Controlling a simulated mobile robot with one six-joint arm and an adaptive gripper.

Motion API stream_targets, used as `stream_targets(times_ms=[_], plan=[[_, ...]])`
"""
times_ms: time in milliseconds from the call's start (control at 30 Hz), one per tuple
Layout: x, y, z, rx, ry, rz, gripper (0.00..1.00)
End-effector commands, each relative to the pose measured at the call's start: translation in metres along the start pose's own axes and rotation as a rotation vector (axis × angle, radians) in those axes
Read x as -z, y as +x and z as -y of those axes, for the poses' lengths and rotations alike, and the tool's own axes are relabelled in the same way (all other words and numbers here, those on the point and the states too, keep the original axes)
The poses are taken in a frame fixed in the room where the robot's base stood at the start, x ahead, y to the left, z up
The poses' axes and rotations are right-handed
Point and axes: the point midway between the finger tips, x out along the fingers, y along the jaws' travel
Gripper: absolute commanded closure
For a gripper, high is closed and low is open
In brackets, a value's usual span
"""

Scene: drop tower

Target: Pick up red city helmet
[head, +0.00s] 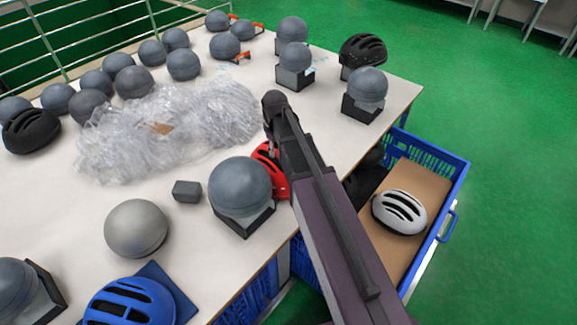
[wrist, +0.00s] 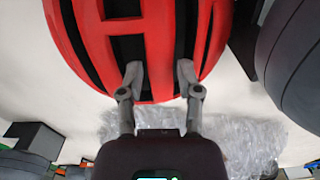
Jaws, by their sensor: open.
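The red city helmet (head: 270,163) lies on the white table in the head view, mostly hidden behind my arm and a large grey ball. It also fills the top middle of the wrist view (wrist: 140,45), with its black vent slots showing. My gripper (wrist: 159,75) is open, its two fingertips apart and at the near edge of the helmet, over the dark vents. I cannot tell whether the fingertips touch the shell. In the head view my arm reaches over the helmet and hides the fingers.
A grey ball on a black stand (head: 240,187) stands close left of the helmet. Crumpled clear plastic (head: 170,130) lies behind it. A blue helmet (head: 130,302) is at the front left. A blue crate (head: 458,185) with a white helmet (head: 399,212) stands right of the table.

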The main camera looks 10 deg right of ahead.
Motion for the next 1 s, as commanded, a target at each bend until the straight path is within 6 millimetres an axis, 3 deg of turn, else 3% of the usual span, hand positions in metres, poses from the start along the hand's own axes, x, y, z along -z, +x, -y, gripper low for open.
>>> stream_targets(times_ms=[233, 933, 1000], plan=[[0.0, 0.018, 0.0, 0.0, 0.0, 0.0, 0.55], [0.0, 0.02, 0.001, 0.0, -0.001, 0.0, 0.55], [0.0, 0.02, 0.001, 0.0, -0.001, 0.0, 0.73]])
